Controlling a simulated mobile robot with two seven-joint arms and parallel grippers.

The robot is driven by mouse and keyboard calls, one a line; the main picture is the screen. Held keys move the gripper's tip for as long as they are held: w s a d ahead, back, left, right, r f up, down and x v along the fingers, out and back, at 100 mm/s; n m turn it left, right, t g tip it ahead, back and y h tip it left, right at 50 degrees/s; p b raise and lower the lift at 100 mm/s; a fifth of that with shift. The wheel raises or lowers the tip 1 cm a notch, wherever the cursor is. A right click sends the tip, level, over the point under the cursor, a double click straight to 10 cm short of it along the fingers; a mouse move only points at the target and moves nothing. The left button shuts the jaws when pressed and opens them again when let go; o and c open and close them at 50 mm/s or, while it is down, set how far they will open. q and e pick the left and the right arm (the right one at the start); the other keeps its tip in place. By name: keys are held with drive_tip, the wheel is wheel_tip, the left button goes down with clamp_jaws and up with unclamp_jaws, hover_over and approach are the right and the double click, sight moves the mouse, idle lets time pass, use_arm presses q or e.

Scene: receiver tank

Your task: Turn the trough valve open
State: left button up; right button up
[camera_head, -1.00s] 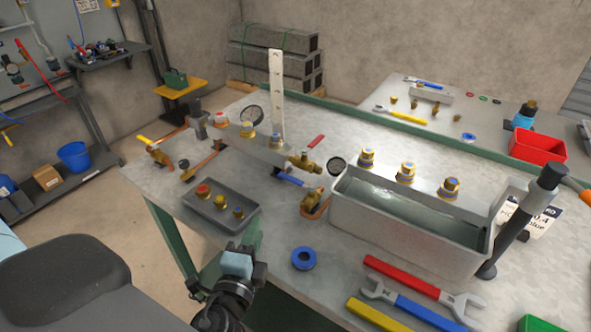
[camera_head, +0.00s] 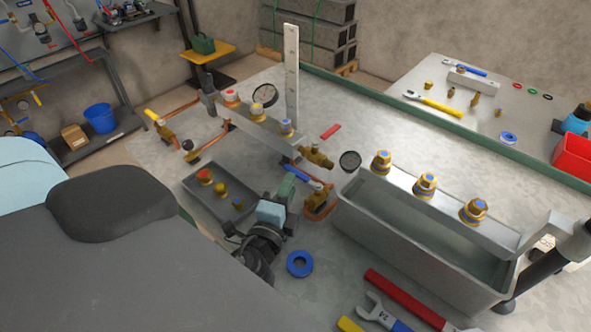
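The trough (camera_head: 370,222) is a long grey metal tank with water in it, right of centre. Left of it, brass valves with copper pipe stand on the table. A blue lever handle (camera_head: 299,173) lies by the upper brass valve (camera_head: 318,156); a lower brass fitting (camera_head: 319,197) sits closer to the trough's left end. Which valve body the blue lever belongs to is hard to tell. My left gripper (camera_head: 287,184) is just below the blue lever, close to it; contact is unclear. Its wrist hides part of the table, and its finger gap does not show.
A grey tray (camera_head: 222,216) with several brass caps lies left of my gripper. A blue ring (camera_head: 300,264) and wrenches (camera_head: 385,312) lie in front. A gauge (camera_head: 350,161) and a red strip (camera_head: 330,131) are beyond. An upright ruler (camera_head: 291,75) stands behind the manifold.

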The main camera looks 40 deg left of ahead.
sight(296, 171)
use_arm(q)
drive_tip(key=shift+p+x, duration=0.35)
drive_tip(key=shift+x, duration=2.4)
drive_tip(key=shift+c, duration=0.3)
clamp_jaws()
